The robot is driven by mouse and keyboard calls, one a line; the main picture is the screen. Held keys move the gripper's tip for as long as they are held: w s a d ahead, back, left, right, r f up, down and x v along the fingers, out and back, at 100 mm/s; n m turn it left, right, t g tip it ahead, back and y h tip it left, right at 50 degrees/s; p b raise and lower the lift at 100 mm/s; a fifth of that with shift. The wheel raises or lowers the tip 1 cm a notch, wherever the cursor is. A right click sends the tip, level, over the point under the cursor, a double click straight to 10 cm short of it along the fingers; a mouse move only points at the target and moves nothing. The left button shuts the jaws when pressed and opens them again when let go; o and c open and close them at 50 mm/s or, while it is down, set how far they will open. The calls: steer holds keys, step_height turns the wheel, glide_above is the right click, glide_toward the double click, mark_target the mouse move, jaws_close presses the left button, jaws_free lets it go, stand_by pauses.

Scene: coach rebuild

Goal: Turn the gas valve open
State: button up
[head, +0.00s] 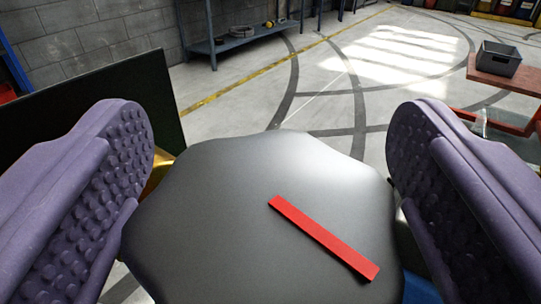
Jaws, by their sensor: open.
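The gas valve (230,225) is a large dark grey knob with a wavy, lobed rim. A red bar (322,238) lies on its face, slanting from upper left to lower right. My gripper (265,180) is open, with one purple studded finger on each side of the knob. The left finger overlaps the knob's left edge in the picture, and the right finger stands near its right edge. I cannot tell whether either finger touches it. What the knob is mounted on is mostly hidden; a bit of brass colour shows behind the left finger.
A dark panel (95,120) stands behind the left finger. A blue-grey shelf (240,42) stands along the block wall. A grey bin (497,58) sits on a red-brown table (505,78) at the right. The concrete floor beyond the knob is open, with dark tyre marks.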

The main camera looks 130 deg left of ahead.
steer(key=p+v, duration=0.1)
steer(key=v, duration=0.6)
steer(key=shift+s, duration=0.1)
